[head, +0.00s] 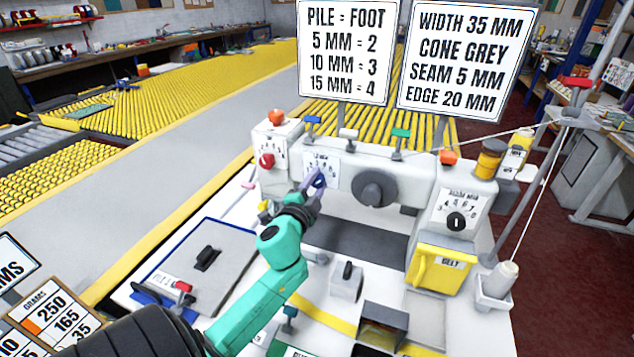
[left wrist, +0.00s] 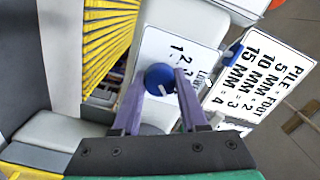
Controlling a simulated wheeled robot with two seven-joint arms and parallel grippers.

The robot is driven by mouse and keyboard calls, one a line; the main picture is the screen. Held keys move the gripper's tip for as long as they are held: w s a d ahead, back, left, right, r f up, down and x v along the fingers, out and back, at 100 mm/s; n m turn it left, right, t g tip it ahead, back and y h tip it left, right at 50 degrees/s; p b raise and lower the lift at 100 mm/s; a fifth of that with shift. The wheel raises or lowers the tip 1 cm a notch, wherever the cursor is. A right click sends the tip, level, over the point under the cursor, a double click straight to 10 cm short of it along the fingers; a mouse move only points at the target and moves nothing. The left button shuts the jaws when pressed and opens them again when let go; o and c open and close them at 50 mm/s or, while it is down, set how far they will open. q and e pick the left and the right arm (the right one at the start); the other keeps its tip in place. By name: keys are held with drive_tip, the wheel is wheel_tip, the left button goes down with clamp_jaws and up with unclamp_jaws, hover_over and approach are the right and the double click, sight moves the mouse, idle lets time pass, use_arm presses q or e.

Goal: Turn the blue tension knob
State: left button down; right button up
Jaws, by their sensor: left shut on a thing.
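The blue tension knob (left wrist: 159,79) sits on a white numbered dial plate (head: 325,166) on the front of the white machine. A pale pointer line shows on the knob in the left wrist view. My left gripper (head: 314,184) reaches up to it from below, with its purple fingers on either side of the knob. The fingers also show in the left wrist view (left wrist: 157,95), shut on the knob. The fingers partly hide the knob in the head view (head: 319,180). My right gripper is not in view.
A large black handwheel (head: 375,188) is close to the right of the knob. A red knob (head: 266,160) is to the left. Two signs (head: 347,45) stand above the machine. A yellow belt cover (head: 441,268) is at lower right.

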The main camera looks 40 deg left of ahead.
use_arm(q)
drive_tip(key=shift+f, duration=0.15)
drive_tip(key=shift+c, duration=2.2)
unclamp_jaws()
drive_tip(key=shift+s+d, duration=0.1)
drive_tip(key=shift+s, duration=0.05)
drive_tip(key=b+v, duration=0.2)
drive_tip(key=v, duration=1.2)
drive_tip(key=shift+b, duration=0.3)
drive_tip(key=shift+s, duration=0.15)
drive_tip(key=shift+d, duration=0.1)
